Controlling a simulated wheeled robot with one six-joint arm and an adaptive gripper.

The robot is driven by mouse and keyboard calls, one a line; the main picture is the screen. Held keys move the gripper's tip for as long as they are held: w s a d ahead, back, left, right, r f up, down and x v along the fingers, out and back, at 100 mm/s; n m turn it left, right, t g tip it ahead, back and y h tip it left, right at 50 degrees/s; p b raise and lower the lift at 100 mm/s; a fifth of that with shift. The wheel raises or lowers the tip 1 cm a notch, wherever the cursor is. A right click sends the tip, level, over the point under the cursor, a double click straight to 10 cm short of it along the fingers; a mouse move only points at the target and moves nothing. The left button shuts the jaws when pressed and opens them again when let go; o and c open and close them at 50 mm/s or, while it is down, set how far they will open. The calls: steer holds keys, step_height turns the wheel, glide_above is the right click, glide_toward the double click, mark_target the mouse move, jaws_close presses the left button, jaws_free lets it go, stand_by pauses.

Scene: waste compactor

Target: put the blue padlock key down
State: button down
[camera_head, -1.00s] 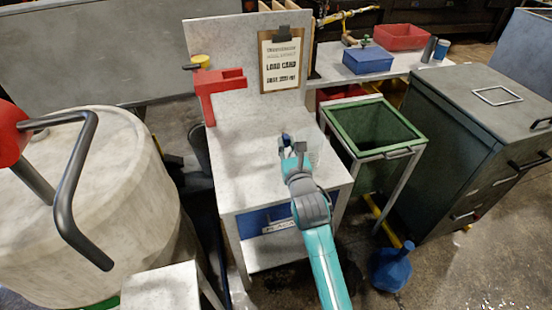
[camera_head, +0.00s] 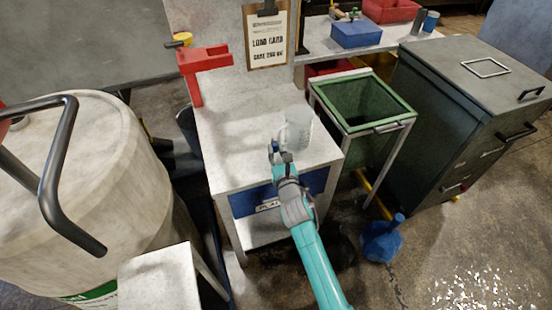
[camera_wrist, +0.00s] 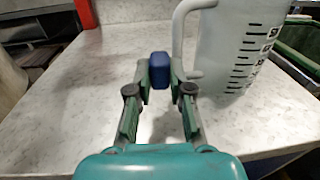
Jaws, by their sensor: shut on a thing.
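The blue padlock key (camera_wrist: 159,69) is held between the fingertips of my gripper (camera_wrist: 160,82) in the wrist view, its blue head upright. My gripper is shut on it. In the head view my gripper (camera_head: 281,157) is over the front part of the pale worktable (camera_head: 235,125), with the blue key (camera_head: 275,146) small at its tip. Whether the key touches the tabletop is hard to tell. Its lower part is hidden by the fingers.
A clear measuring jug (camera_head: 299,128) stands just right of my gripper, its handle (camera_wrist: 181,40) close to the fingers. A red bracket (camera_head: 201,70) is at the table's back left. A green bin (camera_head: 362,100) stands to the right. The table's left half is clear.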

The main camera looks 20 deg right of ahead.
mark_target(276, 163)
steer(key=shift+f, duration=1.9)
steer(key=shift+f, duration=0.1)
steer(key=c, duration=1.1)
jaws_free()
steer(key=shift+o, duration=0.2)
steer(key=s+a, duration=0.1)
steer(key=s, duration=1.1)
